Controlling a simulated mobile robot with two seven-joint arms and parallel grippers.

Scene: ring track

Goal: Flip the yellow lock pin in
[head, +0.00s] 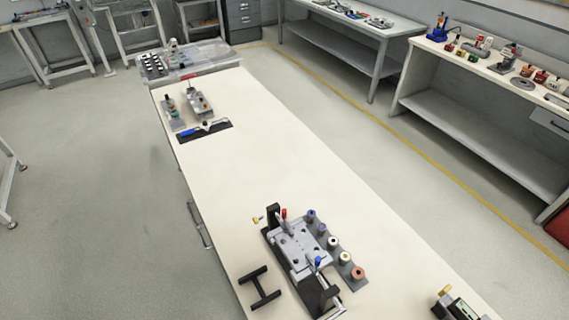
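A small yellow piece (257,219), which looks like the lock pin, sticks out to the left of a black upright post (272,215) at the far left corner of a grey fixture (301,249). It is too small to tell its exact seat or tilt. A second yellow knob (446,289) shows on a black device at the lower right. Neither of my grippers is in view.
A grey strip with several coloured rollers (333,243) lies right of the fixture. A black H-shaped stand (261,288) is at its left. The black device (458,307) sits near the table's right edge. The middle of the cream table (270,150) is clear.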

